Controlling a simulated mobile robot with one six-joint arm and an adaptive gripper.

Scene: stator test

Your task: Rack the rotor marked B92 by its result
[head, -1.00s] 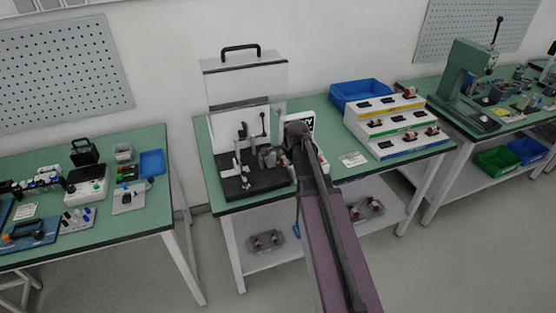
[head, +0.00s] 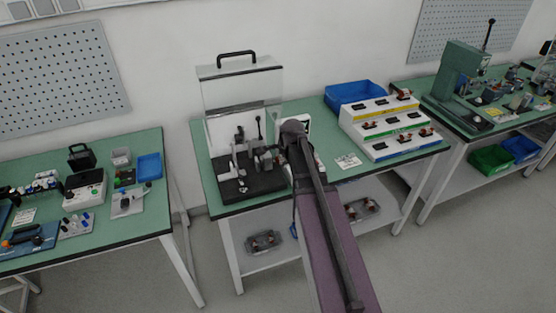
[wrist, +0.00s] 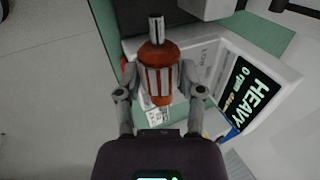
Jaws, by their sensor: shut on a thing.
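My gripper (wrist: 160,80) is shut on a rotor (wrist: 157,56) with a copper-orange body, pale lengthwise bars and a shaft pointing up the wrist picture. No B92 mark is readable on it. In the head view my gripper (head: 264,160) is beside the black-based test rig (head: 250,185), and the rotor is too small there to make out.
A raised clear cover (head: 240,95) stands over the rig. A blue bin (head: 352,92) is behind the rack, and a white card (head: 348,161) lies in front of it. The shelf below holds trays of rotors (head: 264,241). Side tables with equipment stand left and right.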

